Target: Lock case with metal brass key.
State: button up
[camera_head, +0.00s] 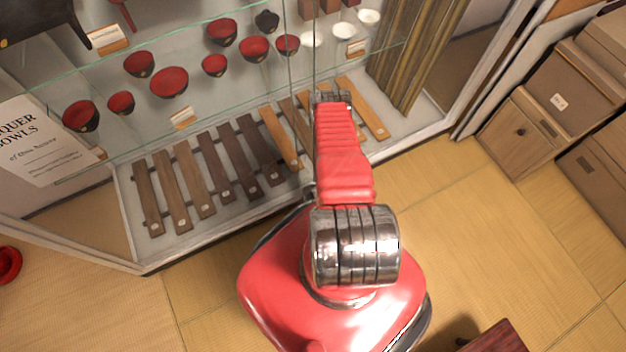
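The glass display case (200,233) fills the upper left and middle of the head view, with a pale frame and clear glass shelves. Thin vertical glass edges run down its front near my arm. I cannot make out a lock or tell whether a panel is open. No brass key shows. My red arm reaches up the picture toward the case front, and a dark metal joint at its far end overlaps the case. My gripper's fingers do not show; the arm may hide them.
Inside the case are red-and-black bowls (169,82), white cups (344,31) and a row of wooden strips (208,165). Brown boxes (520,130) stand at right. A red round object (8,264) lies at left.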

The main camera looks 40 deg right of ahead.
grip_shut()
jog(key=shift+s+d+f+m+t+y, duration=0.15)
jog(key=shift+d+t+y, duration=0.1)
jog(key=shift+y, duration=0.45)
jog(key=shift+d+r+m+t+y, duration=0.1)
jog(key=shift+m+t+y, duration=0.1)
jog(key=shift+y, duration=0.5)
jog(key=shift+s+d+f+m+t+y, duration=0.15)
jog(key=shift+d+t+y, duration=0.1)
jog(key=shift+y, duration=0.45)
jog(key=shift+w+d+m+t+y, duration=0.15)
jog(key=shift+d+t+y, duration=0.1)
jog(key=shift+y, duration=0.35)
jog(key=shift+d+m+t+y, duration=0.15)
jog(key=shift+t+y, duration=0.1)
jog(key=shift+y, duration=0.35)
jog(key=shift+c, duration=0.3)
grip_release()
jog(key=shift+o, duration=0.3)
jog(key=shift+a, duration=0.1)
